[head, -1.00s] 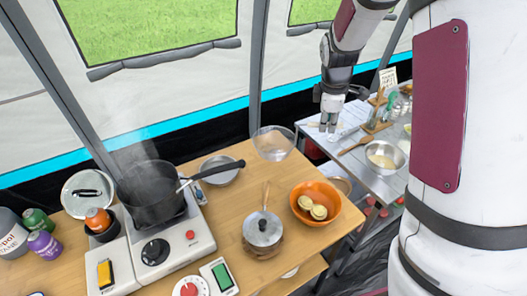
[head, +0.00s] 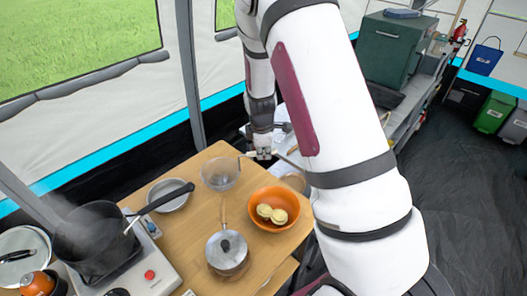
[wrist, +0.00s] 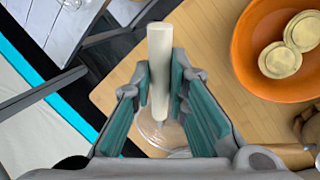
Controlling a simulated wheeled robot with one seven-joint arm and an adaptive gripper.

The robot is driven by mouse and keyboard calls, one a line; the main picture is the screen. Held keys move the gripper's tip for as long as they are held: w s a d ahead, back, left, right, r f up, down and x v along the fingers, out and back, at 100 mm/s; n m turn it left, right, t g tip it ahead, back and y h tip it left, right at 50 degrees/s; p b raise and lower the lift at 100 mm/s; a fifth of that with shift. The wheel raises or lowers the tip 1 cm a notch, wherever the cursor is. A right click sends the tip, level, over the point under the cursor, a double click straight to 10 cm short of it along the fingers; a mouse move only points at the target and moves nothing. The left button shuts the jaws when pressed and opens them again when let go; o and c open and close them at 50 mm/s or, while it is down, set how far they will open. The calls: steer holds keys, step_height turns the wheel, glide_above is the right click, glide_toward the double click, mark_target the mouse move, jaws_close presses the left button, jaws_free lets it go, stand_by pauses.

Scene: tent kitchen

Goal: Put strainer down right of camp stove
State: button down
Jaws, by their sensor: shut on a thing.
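The camp stove (head: 150,275) is a white unit at the lower left, with a dark steaming pot (head: 95,235) on it. My gripper (head: 263,152) is above the far edge of the wooden table, to the right of the stove. In the wrist view, my gripper (wrist: 160,100) is shut on the cream-coloured handle of the strainer (wrist: 158,60). The handle's tip points to the top of that view. The strainer's basket is mostly hidden behind the fingers, and I cannot tell it clearly from the clear bowl (head: 220,173) near the gripper.
The wooden table (head: 182,235) also holds a small grey pan (head: 168,194), a lidded pot (head: 227,252) and an orange bowl (head: 290,223) with round pale items. The orange bowl also shows in the wrist view (wrist: 245,55). Bare wood lies between the pans.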

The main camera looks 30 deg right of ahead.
steer(key=shift+f, duration=0.2)
steer(key=c, duration=1.6)
jaws_free()
steer(key=shift+f, duration=0.1)
steer(key=shift+o, duration=0.2)
steer(key=s+a+r+m+y, duration=0.1)
steer(key=s+a+r+m, duration=0.15)
steer(key=s+r, duration=0.45)
steer(key=s+a+r+m+t, duration=0.1)
steer(key=s+a+r+m, duration=0.15)
steer(key=r, duration=0.75)
steer(key=s+a+r+m+y, duration=0.1)
steer(key=s+a+r, duration=0.25)
steer(key=r, duration=0.55)
steer(key=s+a+r+m+t, duration=0.1)
steer(key=s+a+r+m, duration=0.1)
steer(key=s, duration=0.5)
steer(key=s+a+r+m, duration=0.2)
steer(key=s+m, duration=0.3)
steer(key=s, duration=0.3)
steer(key=shift+r+t+b, duration=0.35)
steer(key=shift+t+b, duration=0.05)
